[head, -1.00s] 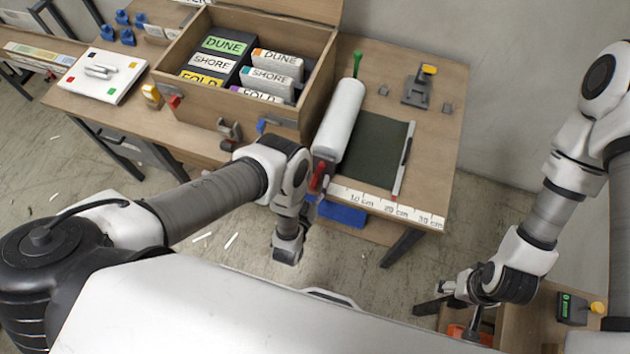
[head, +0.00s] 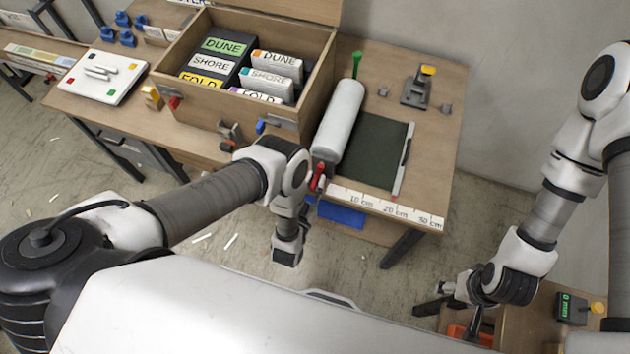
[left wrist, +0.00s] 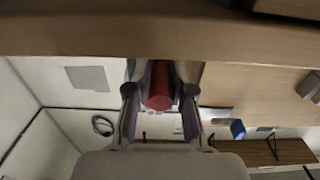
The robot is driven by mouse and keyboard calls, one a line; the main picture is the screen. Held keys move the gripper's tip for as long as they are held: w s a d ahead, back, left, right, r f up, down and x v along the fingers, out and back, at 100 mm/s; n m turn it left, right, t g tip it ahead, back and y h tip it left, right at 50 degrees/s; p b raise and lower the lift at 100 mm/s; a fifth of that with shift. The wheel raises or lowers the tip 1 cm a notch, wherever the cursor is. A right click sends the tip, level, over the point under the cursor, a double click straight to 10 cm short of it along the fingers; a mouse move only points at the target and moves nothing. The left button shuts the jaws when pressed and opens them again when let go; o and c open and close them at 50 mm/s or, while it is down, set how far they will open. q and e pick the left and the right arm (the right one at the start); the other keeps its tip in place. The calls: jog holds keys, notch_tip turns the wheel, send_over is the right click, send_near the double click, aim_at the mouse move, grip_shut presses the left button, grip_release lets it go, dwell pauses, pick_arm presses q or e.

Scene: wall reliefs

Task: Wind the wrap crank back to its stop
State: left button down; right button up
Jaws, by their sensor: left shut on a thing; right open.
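The wrap crank has a red handle (head: 318,178) at the near end of the white roll (head: 340,120), by the table's front edge. In the left wrist view the red handle (left wrist: 159,88) shows end-on between the two fingers. My left gripper (left wrist: 160,100) is shut on this handle. My right gripper (head: 447,289) is open at the lower right, well away from the crank.
A dark green mat (head: 374,150) lies right of the roll, with a ruler strip (head: 385,207) along the front edge. An open wooden box (head: 240,110) with labelled packs stands close to the left. A blue block (head: 341,214) sits below the table's front edge.

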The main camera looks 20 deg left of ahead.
pick_arm(q)
jog(key=shift+w+a+m, duration=0.1)
jog(key=shift+a+m, duration=0.2)
